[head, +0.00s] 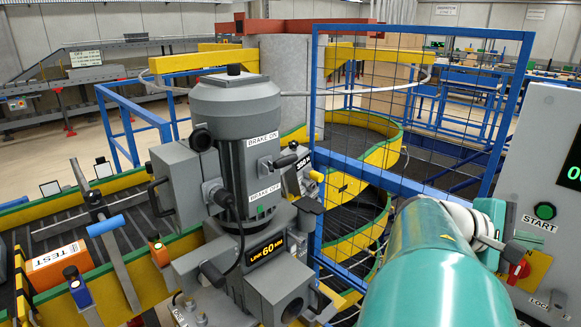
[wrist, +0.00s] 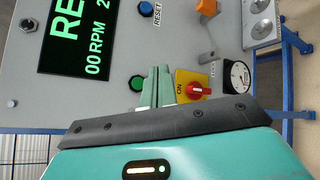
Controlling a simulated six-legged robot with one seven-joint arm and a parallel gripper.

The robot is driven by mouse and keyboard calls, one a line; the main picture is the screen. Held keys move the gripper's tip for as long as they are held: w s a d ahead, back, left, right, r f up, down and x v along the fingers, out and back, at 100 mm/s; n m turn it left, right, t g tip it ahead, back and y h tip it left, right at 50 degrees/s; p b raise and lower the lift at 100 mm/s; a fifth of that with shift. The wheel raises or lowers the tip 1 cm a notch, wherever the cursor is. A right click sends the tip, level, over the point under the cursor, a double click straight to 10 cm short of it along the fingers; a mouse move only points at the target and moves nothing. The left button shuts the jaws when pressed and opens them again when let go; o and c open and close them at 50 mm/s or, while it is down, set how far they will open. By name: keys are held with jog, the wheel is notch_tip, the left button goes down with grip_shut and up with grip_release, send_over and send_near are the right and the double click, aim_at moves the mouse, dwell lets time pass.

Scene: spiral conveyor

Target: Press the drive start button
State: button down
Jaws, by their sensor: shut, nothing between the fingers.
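The green drive start button (head: 544,211) sits on the grey control panel (head: 549,130), with a START label under it in the head view. In the wrist view the green button (wrist: 137,83) is just left of my fingertips. My gripper (wrist: 158,72) is shut and empty, its two green fingers together in front of the panel. They partly cover the panel beside the button, and I cannot tell whether they touch it. In the head view my gripper (head: 495,215) is left of the button, partly hidden by my arm.
A red switch (wrist: 199,90) on a yellow plate is close to the fingers' right. A blue RESET button (wrist: 146,8), a display (wrist: 77,35), an orange knob (wrist: 207,7) and a gauge (wrist: 237,75) are also on the panel. A blue mesh fence (head: 415,100) stands left of it.

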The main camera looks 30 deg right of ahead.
aim_at(545, 212)
jog(key=shift+w+d, duration=0.25)
jog(key=shift+d, duration=1.15)
jog(key=shift+w+d, duration=0.3)
jog(key=shift+d, duration=1.15)
jog(key=shift+w+d, duration=0.25)
jog(key=shift+d, duration=1.15)
jog(key=shift+w+d, duration=0.15)
jog(key=shift+d, duration=0.25)
